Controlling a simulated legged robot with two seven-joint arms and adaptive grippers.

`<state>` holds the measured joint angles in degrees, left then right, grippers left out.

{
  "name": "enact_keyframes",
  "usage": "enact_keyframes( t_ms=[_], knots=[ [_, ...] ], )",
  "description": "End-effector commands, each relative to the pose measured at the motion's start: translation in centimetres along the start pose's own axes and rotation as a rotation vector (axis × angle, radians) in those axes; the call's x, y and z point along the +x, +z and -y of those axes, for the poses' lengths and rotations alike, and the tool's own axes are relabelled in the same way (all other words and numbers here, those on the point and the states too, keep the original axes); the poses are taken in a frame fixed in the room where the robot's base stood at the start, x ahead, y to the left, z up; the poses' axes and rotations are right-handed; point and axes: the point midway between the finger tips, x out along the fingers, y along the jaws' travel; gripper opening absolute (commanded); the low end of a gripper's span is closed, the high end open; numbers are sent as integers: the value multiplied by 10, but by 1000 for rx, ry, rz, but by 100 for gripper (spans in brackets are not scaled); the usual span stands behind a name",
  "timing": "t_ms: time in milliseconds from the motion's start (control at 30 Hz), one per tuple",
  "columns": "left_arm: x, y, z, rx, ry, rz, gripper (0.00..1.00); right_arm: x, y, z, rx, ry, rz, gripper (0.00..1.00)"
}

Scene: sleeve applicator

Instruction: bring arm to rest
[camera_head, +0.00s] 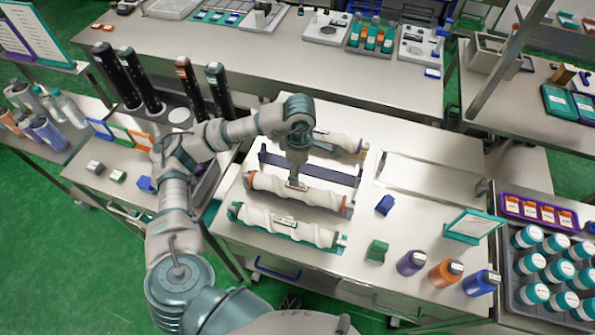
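My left arm reaches in from the lower left and bends down over the workbench (405,235). My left gripper (295,180) points down at the middle of an orange-ended roll wrapped in white sleeve (325,196). The fingertips are at or just above this roll; I cannot tell whether they touch it or are open or shut. A teal-ended wrapped roll (285,226) lies in front of it. Another wrapped roll (337,142) lies behind, partly hidden by my wrist. My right gripper is not in view.
A dark blue rack bar (320,172) stands between the rolls. Blue (385,205) and green (377,251) blocks and several bottles stand to the right. A tray of teal-banded jars (517,297) is at far right. Tall black cylinders (113,75) stand at the left.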

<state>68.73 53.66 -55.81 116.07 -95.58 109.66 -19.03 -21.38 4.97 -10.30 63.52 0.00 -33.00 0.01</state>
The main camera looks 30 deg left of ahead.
Motion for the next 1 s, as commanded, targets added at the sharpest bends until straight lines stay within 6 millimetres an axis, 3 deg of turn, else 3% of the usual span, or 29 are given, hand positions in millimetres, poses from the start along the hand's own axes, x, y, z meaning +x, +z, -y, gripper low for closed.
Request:
enact_keyframes(
  t_ms=[467, 800, 1000],
  knots=[
    [-1, -3, 0, 0, -1, 2, 79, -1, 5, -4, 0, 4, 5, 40],
    [-66, -2, 1, 0, 17, 5, 79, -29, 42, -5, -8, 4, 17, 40],
    [-90, -2, 0, 0, 20, 6, 79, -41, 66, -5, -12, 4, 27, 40]
  ],
)
